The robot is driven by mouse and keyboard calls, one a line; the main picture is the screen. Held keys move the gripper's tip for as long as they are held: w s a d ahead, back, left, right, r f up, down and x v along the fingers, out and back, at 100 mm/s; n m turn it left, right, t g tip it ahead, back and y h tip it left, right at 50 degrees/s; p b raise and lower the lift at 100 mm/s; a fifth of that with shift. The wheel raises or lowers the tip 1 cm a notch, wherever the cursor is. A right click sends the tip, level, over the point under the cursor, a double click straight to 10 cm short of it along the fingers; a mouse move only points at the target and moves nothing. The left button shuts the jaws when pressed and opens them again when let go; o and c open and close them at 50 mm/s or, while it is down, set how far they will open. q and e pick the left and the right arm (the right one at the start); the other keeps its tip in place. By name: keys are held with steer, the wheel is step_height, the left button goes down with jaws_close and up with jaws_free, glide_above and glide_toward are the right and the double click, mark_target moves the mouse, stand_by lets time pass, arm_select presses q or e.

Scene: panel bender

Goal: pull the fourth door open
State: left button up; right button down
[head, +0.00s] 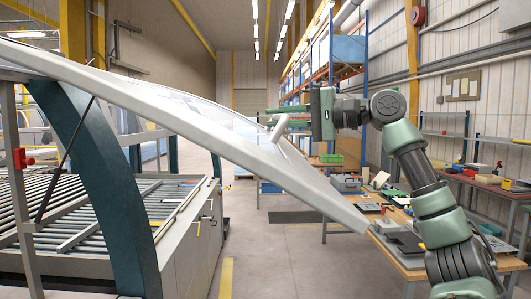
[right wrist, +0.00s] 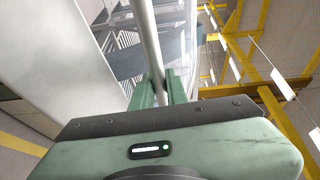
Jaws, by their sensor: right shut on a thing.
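The door (head: 190,108) is a large pale panel with a glazed middle. It is swung up and slopes from the upper left down to the right across the head view. A light grey bar handle (head: 279,128) stands out from its face. My right gripper (head: 275,116) is shut on this handle, with its fingers on both sides of the bar. In the right wrist view the handle (right wrist: 148,45) runs between the green fingers (right wrist: 159,88), and the door (right wrist: 62,60) lies to the left. My left gripper is not in view.
A roller-bed machine (head: 75,215) with a dark curved post (head: 95,165) stands at the left under the door. A wooden workbench (head: 395,250) with tools and trays is at the right, near the door's lower corner. The aisle floor (head: 285,250) between them is clear.

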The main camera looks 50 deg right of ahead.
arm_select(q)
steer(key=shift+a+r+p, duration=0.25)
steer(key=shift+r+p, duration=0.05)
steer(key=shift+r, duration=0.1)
arm_select(e)
step_height(320, 180, up, 6)
steer(key=shift+s+d+r, duration=0.15)
steer(key=shift+s+d, duration=0.2)
steer(key=c, duration=1.4)
jaws_free()
steer(key=shift+w, duration=0.1)
steer(key=shift+d, duration=0.1)
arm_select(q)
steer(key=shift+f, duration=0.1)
